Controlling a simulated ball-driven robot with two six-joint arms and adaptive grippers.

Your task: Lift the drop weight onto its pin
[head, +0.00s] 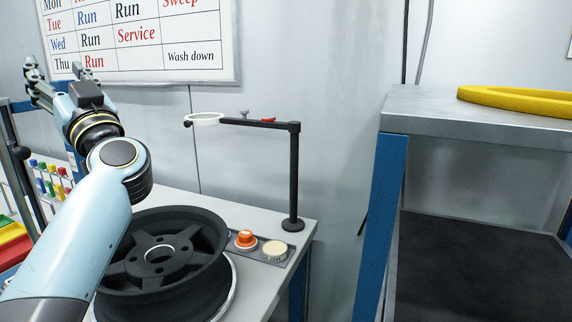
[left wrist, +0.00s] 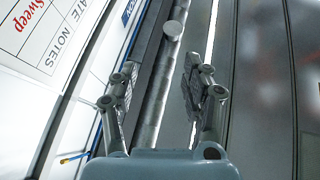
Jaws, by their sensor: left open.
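I cannot pick out a drop weight or its pin for certain. A dark spoked wheel (head: 160,250) lies on a round plate on the bench. Behind it a black post (head: 294,180) carries a level arm with a small grey knob, a red piece and a white ring (head: 203,119) at its left end. My left gripper (head: 48,82) is raised at the upper left, in front of the wall chart, well away from the wheel and post. In the left wrist view its two fingers (left wrist: 160,80) stand apart with nothing held between them. My right gripper is not in view.
An orange button (head: 245,239) and a cream round button (head: 274,248) sit at the bench's right side. A steel-topped shelf (head: 450,112) with a yellow ring (head: 520,99) stands at the right. Coloured bins (head: 14,240) are at the far left.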

